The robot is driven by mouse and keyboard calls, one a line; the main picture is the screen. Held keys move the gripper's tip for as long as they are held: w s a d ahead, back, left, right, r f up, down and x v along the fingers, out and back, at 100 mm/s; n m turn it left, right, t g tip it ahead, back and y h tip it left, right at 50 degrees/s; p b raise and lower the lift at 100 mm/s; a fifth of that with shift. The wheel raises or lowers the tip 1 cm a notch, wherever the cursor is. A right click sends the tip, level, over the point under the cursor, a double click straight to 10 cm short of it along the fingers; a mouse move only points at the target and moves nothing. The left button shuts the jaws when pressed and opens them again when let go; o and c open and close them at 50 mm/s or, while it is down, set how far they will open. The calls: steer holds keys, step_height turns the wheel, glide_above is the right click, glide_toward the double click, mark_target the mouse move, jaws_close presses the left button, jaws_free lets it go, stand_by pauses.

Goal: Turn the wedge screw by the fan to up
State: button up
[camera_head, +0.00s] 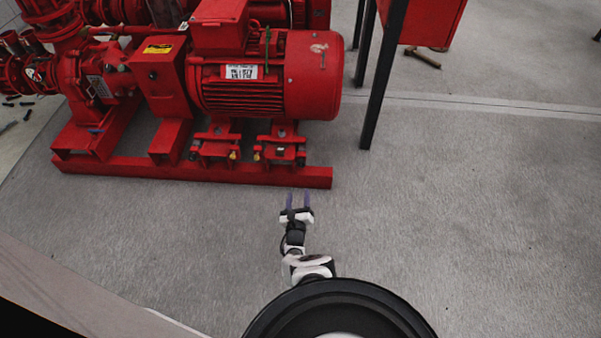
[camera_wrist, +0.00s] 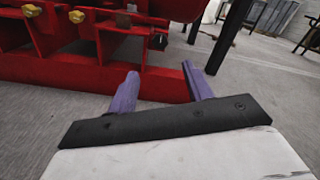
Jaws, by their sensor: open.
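The red motor (camera_head: 240,85) has its rounded fan end (camera_head: 318,75) at the right. Under that end, a red foot mount (camera_head: 281,142) sits above the base rail and carries small screws. A brass-coloured screw head (camera_head: 257,156) is on its left, and it seems to show in the wrist view (camera_wrist: 77,16). A dark screw (camera_wrist: 158,41) is on its right in the wrist view. I cannot tell which is the wedge screw, or its turn. My gripper (camera_head: 298,199) is open and empty, in front of the rail and apart from the screws. Its purple fingers (camera_wrist: 160,75) point toward the mount.
The red base rail (camera_head: 200,172) runs along the front, low between my gripper and the mount. A dark post (camera_head: 385,75) under a red cabinet (camera_head: 424,20) stands to the right. The grey floor (camera_head: 470,230) at the right is clear.

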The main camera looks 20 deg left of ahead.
mark_target(301, 165)
steer(key=b+x, duration=0.3)
steer(key=x, duration=0.1)
steer(key=b+x, duration=0.2)
steer(key=x, duration=0.2)
steer(key=b+x, duration=0.3)
steer(key=x, duration=0.1)
steer(key=shift+f+b, duration=0.3)
steer(key=shift+b, duration=0.05)
steer(key=shift+w+a+r+b, duration=0.2)
steer(key=shift+w+a+b, duration=0.1)
steer(key=shift+w+b, duration=0.35)
steer(key=shift+w, duration=0.1)
steer(key=shift+c, duration=0.2)
steer(key=c, duration=0.9)
